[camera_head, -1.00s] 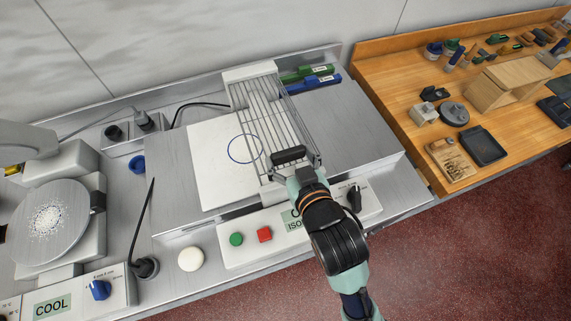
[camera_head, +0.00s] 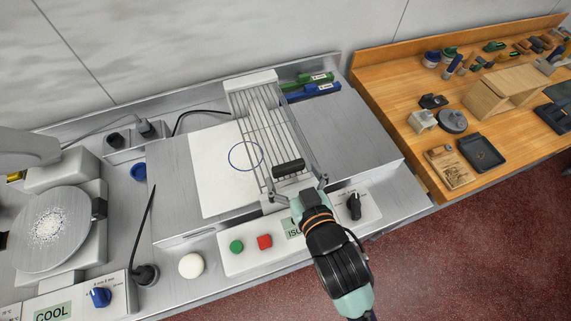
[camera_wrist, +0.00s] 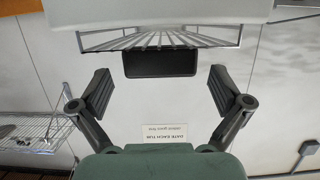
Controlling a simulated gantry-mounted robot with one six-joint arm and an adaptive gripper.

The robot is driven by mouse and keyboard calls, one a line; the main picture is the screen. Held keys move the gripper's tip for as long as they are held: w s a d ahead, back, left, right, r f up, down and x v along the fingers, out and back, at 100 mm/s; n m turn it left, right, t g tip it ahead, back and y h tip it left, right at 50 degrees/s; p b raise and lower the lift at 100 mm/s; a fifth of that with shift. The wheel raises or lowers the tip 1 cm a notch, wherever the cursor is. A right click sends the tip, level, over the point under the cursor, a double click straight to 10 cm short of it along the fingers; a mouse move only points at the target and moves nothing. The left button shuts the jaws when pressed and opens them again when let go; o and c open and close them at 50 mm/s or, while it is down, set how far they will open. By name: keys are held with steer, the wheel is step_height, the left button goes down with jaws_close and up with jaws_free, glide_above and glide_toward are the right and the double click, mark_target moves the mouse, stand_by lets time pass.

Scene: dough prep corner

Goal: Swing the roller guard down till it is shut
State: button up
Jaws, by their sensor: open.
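The roller guard is a wire grid (camera_head: 262,125) hinged at the back of the steel roller bench, with a black handle (camera_head: 288,168) at its front end. Whether it is still tilted up is hard to judge from above. My gripper (camera_head: 297,191) is just in front of the handle, with its fingers spread wide. In the wrist view the guard's bars (camera_wrist: 160,40) and handle (camera_wrist: 160,64) show ahead, beyond and between the open fingers of my gripper (camera_wrist: 160,90). The handle appears not gripped.
A white sheet with a blue circle (camera_head: 218,180) lies beneath and left of the guard. The front panel has a green button (camera_head: 236,247), a red button (camera_head: 265,242) and a black knob (camera_head: 354,206). A scale-like disc (camera_head: 48,228) stands left.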

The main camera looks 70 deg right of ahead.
steer(key=shift+p+v, duration=2)
steer(key=shift+p, duration=0.05)
steer(key=shift+p+v, duration=0.75)
steer(key=shift+v, duration=0.25)
steer(key=w+a+r+n+t+y, duration=0.4)
steer(key=w+a, duration=0.4)
steer(key=w, duration=0.4)
steer(key=w+a+r+n+y, duration=0.3)
steer(key=w+a+y, duration=0.1)
steer(key=a, duration=0.4)
steer(key=w+a+r+n+y, duration=0.2)
steer(key=w+a+n+y, duration=0.15)
steer(key=a, duration=0.45)
step_height(320, 180, up, 18)
steer(key=p, duration=1.8)
steer(key=shift+a+r+p, duration=0.2)
steer(key=shift+a+p, duration=0.1)
steer(key=shift+p, duration=0.1)
steer(key=shift+f, duration=0.2)
